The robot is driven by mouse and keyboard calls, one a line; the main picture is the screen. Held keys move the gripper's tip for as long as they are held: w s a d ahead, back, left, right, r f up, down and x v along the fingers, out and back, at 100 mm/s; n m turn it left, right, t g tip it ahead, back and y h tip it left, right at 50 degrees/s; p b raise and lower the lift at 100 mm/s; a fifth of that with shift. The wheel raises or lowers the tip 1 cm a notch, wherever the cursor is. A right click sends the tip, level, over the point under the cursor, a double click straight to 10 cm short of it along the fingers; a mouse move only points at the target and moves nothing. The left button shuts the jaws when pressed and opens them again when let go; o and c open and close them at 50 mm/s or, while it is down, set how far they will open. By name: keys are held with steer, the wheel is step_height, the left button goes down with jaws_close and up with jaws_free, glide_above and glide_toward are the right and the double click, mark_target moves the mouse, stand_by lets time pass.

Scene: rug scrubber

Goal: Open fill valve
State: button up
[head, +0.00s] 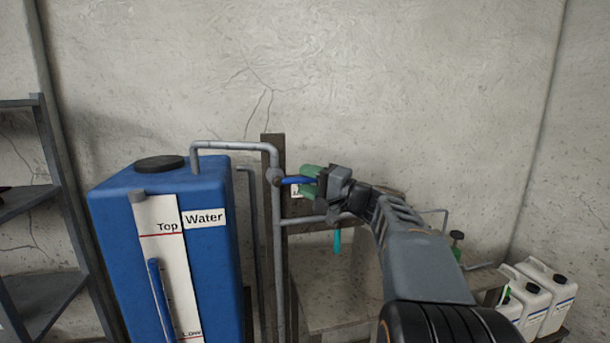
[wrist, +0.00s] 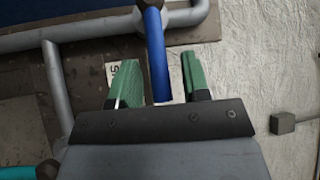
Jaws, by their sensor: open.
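A blue valve lever (head: 292,181) sticks out to the right from a grey pipe joint (head: 274,177) beside the blue water tank (head: 216,262). My gripper (head: 312,182) is at the lever's free end with its green fingers apart. In the wrist view the blue lever (wrist: 156,55) runs down between the two open fingers (wrist: 161,82), with a gap visible on each side. A teal lever (head: 337,241) hangs down from a lower pipe, and it also shows in the wrist view (wrist: 16,172). A small label behind my gripper is partly hidden.
Grey pipes (head: 279,240) run up a dark wooden post. A dark shelf rack (head: 40,200) stands at the left. White jugs (head: 533,295) stand at the lower right. The wall above my gripper is clear.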

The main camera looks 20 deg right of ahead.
steer(key=shift+w+a, duration=0.25)
steer(key=shift+w, duration=0.1)
steer(key=shift+c, duration=0.4)
jaws_close()
